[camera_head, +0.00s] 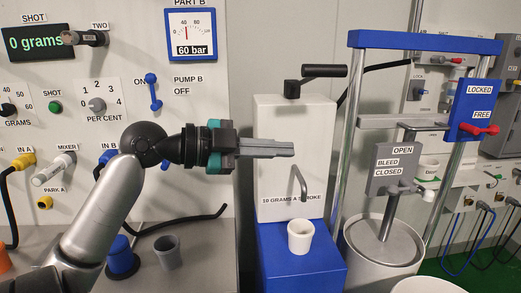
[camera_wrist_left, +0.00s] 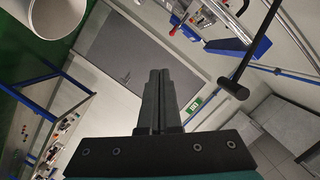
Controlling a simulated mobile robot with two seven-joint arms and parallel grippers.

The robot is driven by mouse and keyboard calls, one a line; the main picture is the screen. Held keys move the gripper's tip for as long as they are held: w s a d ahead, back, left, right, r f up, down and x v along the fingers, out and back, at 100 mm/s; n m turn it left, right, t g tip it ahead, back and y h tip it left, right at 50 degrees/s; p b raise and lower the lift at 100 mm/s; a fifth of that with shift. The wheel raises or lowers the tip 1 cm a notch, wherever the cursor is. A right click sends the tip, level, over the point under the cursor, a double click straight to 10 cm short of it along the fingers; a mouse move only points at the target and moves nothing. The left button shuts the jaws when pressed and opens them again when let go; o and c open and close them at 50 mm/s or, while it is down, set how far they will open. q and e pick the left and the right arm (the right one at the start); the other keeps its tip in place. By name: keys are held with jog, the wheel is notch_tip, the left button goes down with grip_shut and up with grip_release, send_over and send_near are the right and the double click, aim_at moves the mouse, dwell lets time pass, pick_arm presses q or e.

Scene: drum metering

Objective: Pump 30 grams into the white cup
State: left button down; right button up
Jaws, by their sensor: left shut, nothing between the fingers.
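The white cup (camera_head: 300,236) stands upright on a blue block (camera_head: 300,262), below the bent grey spout (camera_head: 300,183) of a white pump box (camera_head: 295,120) marked "10 GRAMS A STROKE". A black lever (camera_head: 323,71) sticks out to the right from the box's top. My left gripper (camera_head: 293,149) is shut and empty. In the head view it overlaps the box front, below the lever and above the cup. In the left wrist view its fingertips (camera_wrist_left: 159,74) are together, and a black bar handle (camera_wrist_left: 234,89) is to their right, apart from them. My right gripper is out of view.
The shot display (camera_head: 36,42) reads 0 grams; the gauge (camera_head: 191,34) reads 60 bar. A blue-topped frame (camera_head: 425,43) over a drum (camera_head: 383,243) stands close on the right.

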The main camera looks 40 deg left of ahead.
pick_arm(q)
jog(key=v, duration=0.3)
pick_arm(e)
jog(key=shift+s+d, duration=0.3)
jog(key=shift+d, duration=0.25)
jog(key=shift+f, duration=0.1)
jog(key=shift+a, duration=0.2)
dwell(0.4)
